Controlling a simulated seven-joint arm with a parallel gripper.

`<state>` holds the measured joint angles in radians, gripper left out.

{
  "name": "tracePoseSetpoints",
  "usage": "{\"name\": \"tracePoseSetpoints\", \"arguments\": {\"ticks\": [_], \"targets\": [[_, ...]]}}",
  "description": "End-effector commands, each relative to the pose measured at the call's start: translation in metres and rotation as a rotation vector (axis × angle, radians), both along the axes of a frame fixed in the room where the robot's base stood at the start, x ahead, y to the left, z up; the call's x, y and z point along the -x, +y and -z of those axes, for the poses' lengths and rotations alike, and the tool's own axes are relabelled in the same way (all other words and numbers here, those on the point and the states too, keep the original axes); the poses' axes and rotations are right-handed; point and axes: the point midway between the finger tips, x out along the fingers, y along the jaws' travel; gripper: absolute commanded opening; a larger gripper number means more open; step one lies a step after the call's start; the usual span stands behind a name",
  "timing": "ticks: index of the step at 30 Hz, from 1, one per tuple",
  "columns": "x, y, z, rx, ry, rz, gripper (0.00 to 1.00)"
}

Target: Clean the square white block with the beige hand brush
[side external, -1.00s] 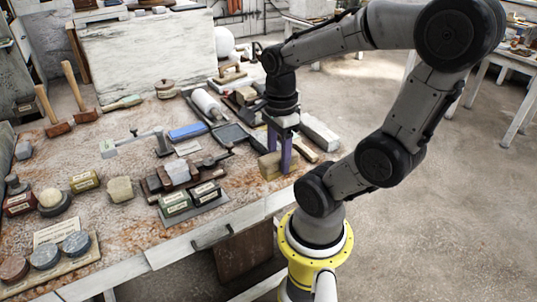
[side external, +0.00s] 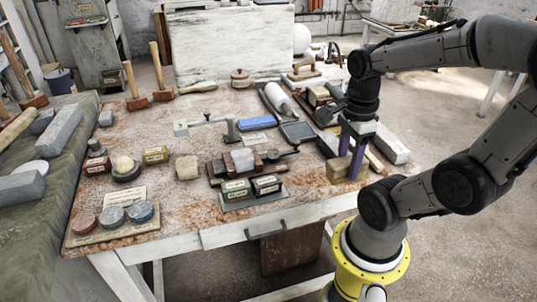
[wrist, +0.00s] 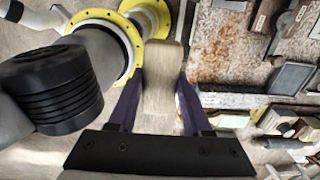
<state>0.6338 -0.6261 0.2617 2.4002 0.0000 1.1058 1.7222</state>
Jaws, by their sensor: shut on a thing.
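The beige hand brush (side external: 338,171) is between the purple fingers of my gripper (side external: 350,157), at the front right edge of the table. In the wrist view my gripper (wrist: 160,78) is shut on the brush (wrist: 160,95), with a finger on each side. Whether the brush touches the tabletop is hard to tell. The square white block (side external: 243,159) sits on a dark wooden holder, left of my gripper and apart from it. The brush's underside is hidden.
Dark and green labelled boxes (side external: 236,190) stand in front of the white block. A blue block (side external: 257,123) and a dark tray (side external: 297,131) lie behind it. A pale long block (side external: 390,148) lies right of my gripper. Bare tabletop (side external: 180,210) shows at the front left.

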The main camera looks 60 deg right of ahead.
Motion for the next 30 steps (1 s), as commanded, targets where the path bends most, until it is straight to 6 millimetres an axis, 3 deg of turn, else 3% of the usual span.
{"name": "tracePoseSetpoints", "arguments": {"ticks": [19,23,30], "targets": [[-0.002,-0.002,-0.002,0.001,-0.001,0.034,0.05],[-0.022,-0.016,-0.019,0.001,-0.001,0.088,0.05],[-0.099,-0.052,-0.052,-0.001,0.003,0.139,0.05]]}}
